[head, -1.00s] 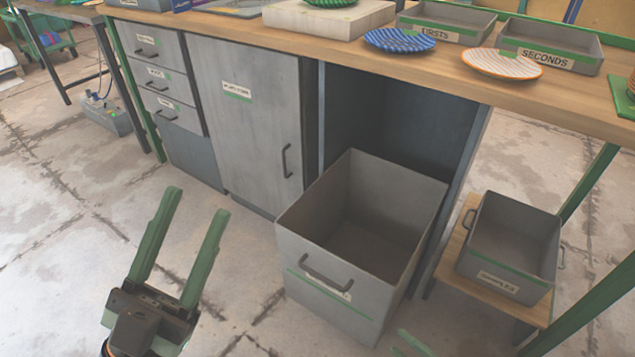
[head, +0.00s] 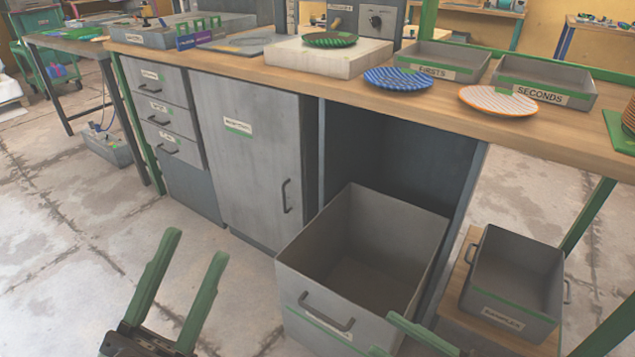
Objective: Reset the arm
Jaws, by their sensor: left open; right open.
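My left gripper (head: 198,245) is open and empty, its two green fingers pointing up over the floor at the lower left, left of the pulled-out grey drawer (head: 365,300). My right gripper (head: 380,334) shows only partly at the bottom edge. Its green fingers are apart, in front of the drawer's front right corner in the picture, and nothing is seen between them. Whether it touches the drawer cannot be told. The rest of it is cut off.
The wooden bench (head: 290,78) carries a blue plate (head: 398,79), an orange-striped plate (head: 497,101), a green-black plate (head: 330,40) on a pale block, and the FIRSTS (head: 448,74) and SECONDS (head: 540,97) trays. A grey bin (head: 510,285) stands on a low shelf at right.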

